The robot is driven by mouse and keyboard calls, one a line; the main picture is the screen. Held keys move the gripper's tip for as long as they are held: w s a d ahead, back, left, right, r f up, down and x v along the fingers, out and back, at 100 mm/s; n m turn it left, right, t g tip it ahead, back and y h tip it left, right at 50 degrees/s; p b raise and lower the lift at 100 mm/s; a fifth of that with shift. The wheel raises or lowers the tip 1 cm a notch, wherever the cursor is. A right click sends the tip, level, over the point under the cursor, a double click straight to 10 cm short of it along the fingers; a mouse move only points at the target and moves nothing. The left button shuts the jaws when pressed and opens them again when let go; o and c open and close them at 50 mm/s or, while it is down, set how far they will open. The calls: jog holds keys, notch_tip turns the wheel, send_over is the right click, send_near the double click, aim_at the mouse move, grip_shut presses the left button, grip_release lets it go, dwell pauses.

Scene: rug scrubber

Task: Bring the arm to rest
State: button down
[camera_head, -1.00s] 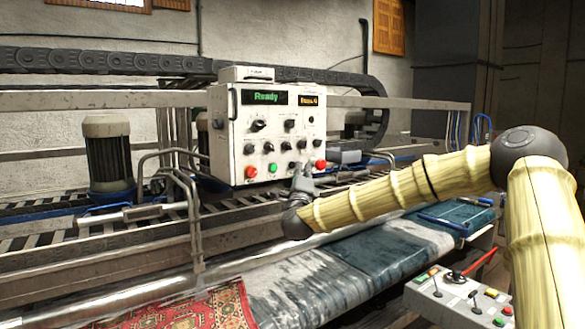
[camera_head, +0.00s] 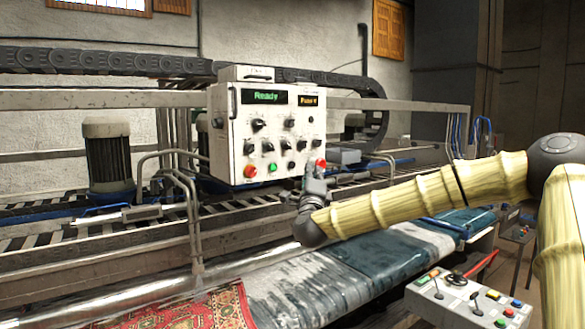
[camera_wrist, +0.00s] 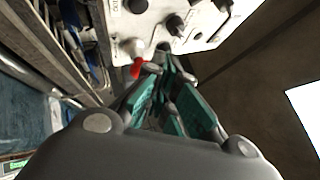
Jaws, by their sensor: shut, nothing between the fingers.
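My arm (camera_head: 420,205) reaches in from the right in the head view, its links covered in pale yellow ribbed sleeves. My gripper (camera_head: 315,172) is in front of the lower right of the white control panel (camera_head: 235,140), near the red button (camera_head: 320,163). In the wrist view my gripper (camera_wrist: 172,70) has its fingers close together with nothing held. The red button (camera_wrist: 137,68) shows just left of the fingertips there. I cannot tell whether the fingers touch the panel. The panel's displays are lit, the left one reading "Ready".
A rail frame (camera_head: 400,103) and bent pipes (camera_head: 180,180) surround the panel. A wet teal and white rug (camera_head: 350,270) and a red patterned rug (camera_head: 205,310) lie below. A second small control box (camera_head: 460,300) stands at the lower right.

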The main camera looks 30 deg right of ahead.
dwell(0.7)
jog(key=w+a+f+n+y, duration=0.3)
jog(key=a+f+n+y, duration=0.35)
jog(key=f, duration=0.65)
jog(key=s+a+f+n+g+y, duration=0.2)
jog(key=s+a+f+n, duration=0.3)
jog(key=f, duration=0.6)
jog(key=s+a+f+n+g+y, duration=0.1)
jog(key=a+f+n+g+y, duration=0.15)
jog(key=a+f, duration=0.65)
jog(key=s+a+f+n+g+y, duration=0.1)
jog(key=s+a+f+n+y, duration=0.2)
jog(key=f, duration=1.1)
jog(key=s+a+f+n+g, duration=0.3)
jog(key=s+f, duration=0.7)
jog(key=s+a+f+n+g, duration=0.3)
jog(key=s+f+n+g, duration=0.1)
jog(key=s+f, duration=0.6)
jog(key=s+f+n+g, duration=0.2)
jog(key=s+f+g, duration=0.1)
jog(key=s, duration=0.9)
jog(key=s+f+n+g, duration=0.2)
jog(key=s+f+g, duration=0.1)
jog(key=s, duration=0.9)
jog(key=shift+s+f+h, duration=0.35)
jog(key=shift+f+h, duration=0.05)
jog(key=shift+f, duration=0.3)
